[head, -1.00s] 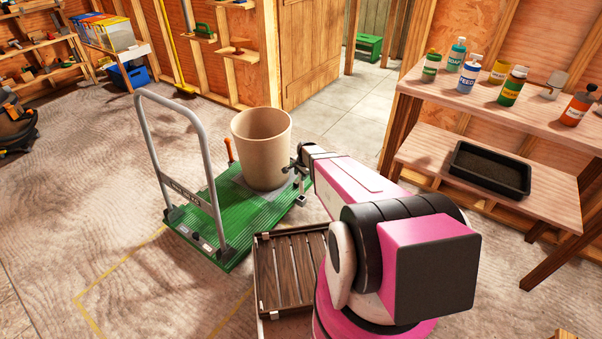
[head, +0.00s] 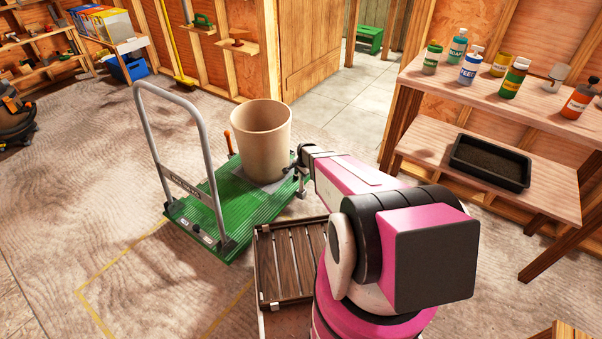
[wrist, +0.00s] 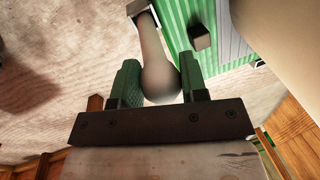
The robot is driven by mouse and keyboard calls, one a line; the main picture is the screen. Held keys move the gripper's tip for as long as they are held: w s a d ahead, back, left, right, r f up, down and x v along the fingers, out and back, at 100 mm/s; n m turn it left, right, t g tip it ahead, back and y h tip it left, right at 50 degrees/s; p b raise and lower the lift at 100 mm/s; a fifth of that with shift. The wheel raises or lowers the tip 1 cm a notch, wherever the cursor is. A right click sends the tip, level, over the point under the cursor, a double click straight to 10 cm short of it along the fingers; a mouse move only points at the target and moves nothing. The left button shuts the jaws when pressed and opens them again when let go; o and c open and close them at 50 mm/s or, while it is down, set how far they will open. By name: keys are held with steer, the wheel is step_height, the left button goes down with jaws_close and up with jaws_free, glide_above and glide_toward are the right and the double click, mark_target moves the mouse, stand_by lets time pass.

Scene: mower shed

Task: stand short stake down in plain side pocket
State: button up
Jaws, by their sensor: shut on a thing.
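My gripper (wrist: 157,84) is shut on a pale stake (wrist: 152,45), with one green-padded finger on each side of its rounded top. In the head view my gripper (head: 294,166) is beside the large beige pot, at the trolley's near right side. A dark square fitting (wrist: 200,37) sits on the trolley edge to the right.
The beige pot (head: 262,135) stands on the green trolley (head: 205,212), close to my gripper. An orange-topped stake (head: 228,143) stands on the trolley's far side. A slatted crate (head: 285,262) lies in front. A bench (head: 440,85) with bottles is at the right.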

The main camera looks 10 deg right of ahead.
mark_target(301, 182)
steer(key=shift+f, duration=1.3)
steer(key=o, duration=1.3)
steer(key=shift+c, duration=0.2)
